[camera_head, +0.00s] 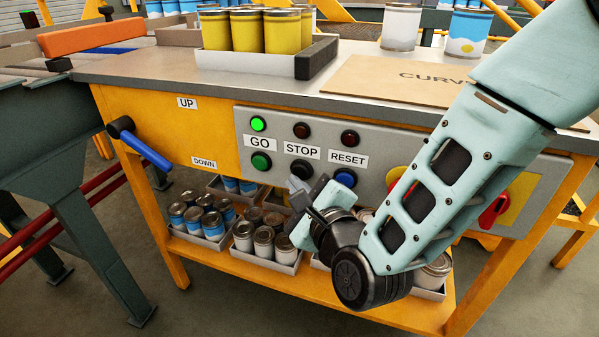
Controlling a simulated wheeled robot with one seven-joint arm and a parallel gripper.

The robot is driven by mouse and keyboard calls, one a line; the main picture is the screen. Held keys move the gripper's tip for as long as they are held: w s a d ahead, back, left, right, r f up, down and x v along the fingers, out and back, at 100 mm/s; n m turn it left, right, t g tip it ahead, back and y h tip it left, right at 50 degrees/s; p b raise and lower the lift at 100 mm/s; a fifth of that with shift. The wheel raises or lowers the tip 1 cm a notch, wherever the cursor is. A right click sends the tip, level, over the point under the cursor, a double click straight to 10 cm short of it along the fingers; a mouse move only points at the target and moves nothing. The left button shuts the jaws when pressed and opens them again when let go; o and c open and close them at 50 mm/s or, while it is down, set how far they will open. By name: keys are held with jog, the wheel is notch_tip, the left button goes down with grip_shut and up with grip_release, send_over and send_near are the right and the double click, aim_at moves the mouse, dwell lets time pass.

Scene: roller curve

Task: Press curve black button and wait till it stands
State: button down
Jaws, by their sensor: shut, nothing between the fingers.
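A grey control panel (385,142) is fixed to the front of the yellow workbench. Its black button (300,169) sits under the STOP label (302,151), between the green GO button (261,161) and the blue RESET button (345,178). The lamp above GO (258,124) glows bright green; the lamps above STOP (302,130) and RESET (349,138) are dark. My gripper (297,185) is shut and empty, with its tips just below the black button. I cannot tell whether they touch it. The lower edge of the button is close to the tips.
A blue-handled lever (146,151) stands at the left between UP and DOWN labels. A red switch (492,211) is at the panel's right. Trays of cans fill the lower shelf (200,248). A tray of yellow cans (218,64) and a cardboard sheet (375,79) lie on top.

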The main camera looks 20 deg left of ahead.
jog(key=shift+w, duration=0.2)
jog(key=shift+w, duration=0.25)
jog(key=shift+w, duration=0.45)
dwell(0.6)
jog(key=shift+s+b, duration=0.15)
jog(key=shift+b, duration=0.15)
jog(key=shift+s, duration=0.75)
jog(key=shift+s, duration=0.1)
jog(key=s, duration=0.2)
jog(key=s+b, duration=0.1)
jog(key=s, duration=0.1)
jog(key=shift+s+a, duration=0.2)
jog(key=shift+s, duration=0.2)
dwell(0.4)
